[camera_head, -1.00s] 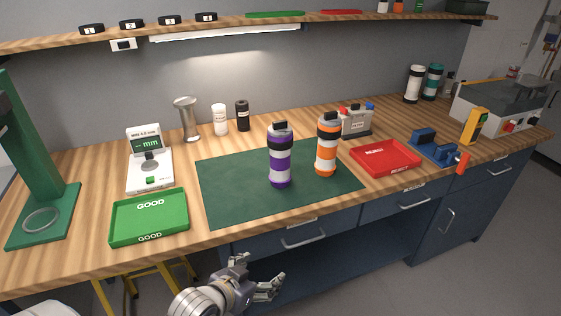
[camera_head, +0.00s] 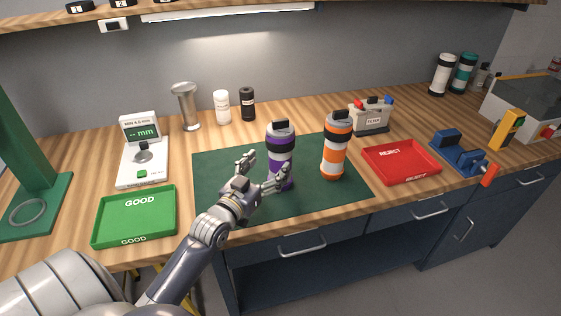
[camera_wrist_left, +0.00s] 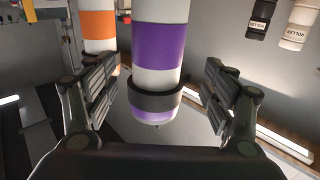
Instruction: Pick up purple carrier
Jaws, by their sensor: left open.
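The purple carrier (camera_head: 283,140) is a white and purple cylinder with black bands, standing upright on the green mat (camera_head: 220,203). My left gripper (camera_head: 262,172) is open at the carrier's near left side, with its fingers pointing towards it. In the left wrist view the purple carrier (camera_wrist_left: 158,50) shows between the two spread fingers, with a gap on each side. The carrier's lower part is partly hidden by a finger in the head view. My right gripper is not in view.
An orange carrier (camera_head: 335,150) stands close to the right of the purple one. A green GOOD tray (camera_head: 135,218) lies left of the mat and a red REJECT tray (camera_head: 401,163) right of it. A gauge (camera_head: 142,165) and small bottles stand behind.

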